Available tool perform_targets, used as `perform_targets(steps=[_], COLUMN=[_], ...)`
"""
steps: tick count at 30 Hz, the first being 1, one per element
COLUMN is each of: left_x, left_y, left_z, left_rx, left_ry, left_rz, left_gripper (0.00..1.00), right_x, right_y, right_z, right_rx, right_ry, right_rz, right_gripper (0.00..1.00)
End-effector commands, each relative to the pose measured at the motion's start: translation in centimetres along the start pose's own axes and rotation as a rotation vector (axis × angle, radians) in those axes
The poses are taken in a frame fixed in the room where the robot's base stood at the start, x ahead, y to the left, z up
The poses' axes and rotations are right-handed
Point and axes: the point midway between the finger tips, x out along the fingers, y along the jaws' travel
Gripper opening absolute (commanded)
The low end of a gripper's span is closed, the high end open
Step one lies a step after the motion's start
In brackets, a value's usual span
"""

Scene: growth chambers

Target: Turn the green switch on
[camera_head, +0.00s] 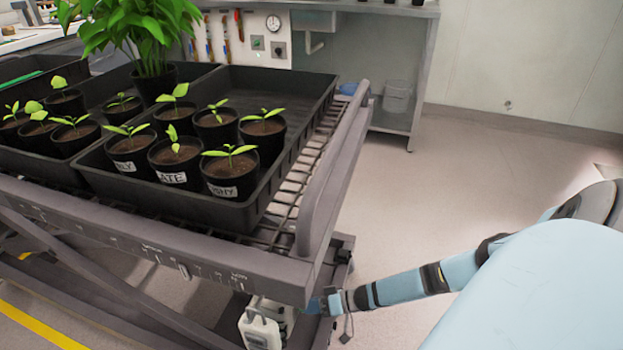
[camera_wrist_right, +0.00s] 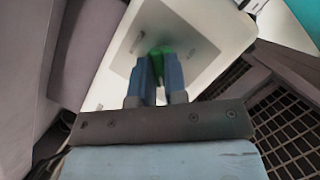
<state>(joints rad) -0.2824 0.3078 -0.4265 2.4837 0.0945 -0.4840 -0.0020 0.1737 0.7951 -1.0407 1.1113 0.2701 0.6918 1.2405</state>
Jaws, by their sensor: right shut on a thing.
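The green switch (camera_wrist_right: 159,51) shows in the right wrist view as a small green piece on a grey plate of a white box (camera_wrist_right: 205,32). My right gripper (camera_wrist_right: 158,58) has its two blue fingers shut on the green switch, which is partly hidden between the tips. In the head view my right gripper (camera_head: 318,306) reaches under the near right corner of the cart, beside the white box (camera_head: 262,328). The switch is hidden there, and its on or off position cannot be told. My left gripper is not in view.
The cart (camera_head: 150,232) carries black trays (camera_head: 237,211) with several potted seedlings; its rail (camera_head: 335,165) rises above my right gripper. A wall panel with a small green control (camera_head: 257,43) and a gauge (camera_head: 273,24) is at the back. The floor (camera_head: 470,180) at right is clear.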

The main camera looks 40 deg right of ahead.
Motion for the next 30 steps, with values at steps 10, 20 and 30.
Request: perform_targets(steps=[10, 20, 30], left_x=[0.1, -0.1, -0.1], left_y=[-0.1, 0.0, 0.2], left_z=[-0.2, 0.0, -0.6], left_rx=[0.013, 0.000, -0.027], left_ry=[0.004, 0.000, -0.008], left_rz=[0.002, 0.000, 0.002], left_gripper=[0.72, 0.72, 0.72], right_x=[0.2, 0.1, -1.6], right_y=[-0.1, 0.0, -0.1], right_z=[-0.2, -0.1, -0.2], right_rx=[0.010, 0.009, 0.008], right_ry=[0.004, 0.003, 0.000], right_rz=[-0.005, -0.005, -0.001], right_gripper=[0.00, 0.39, 0.39])
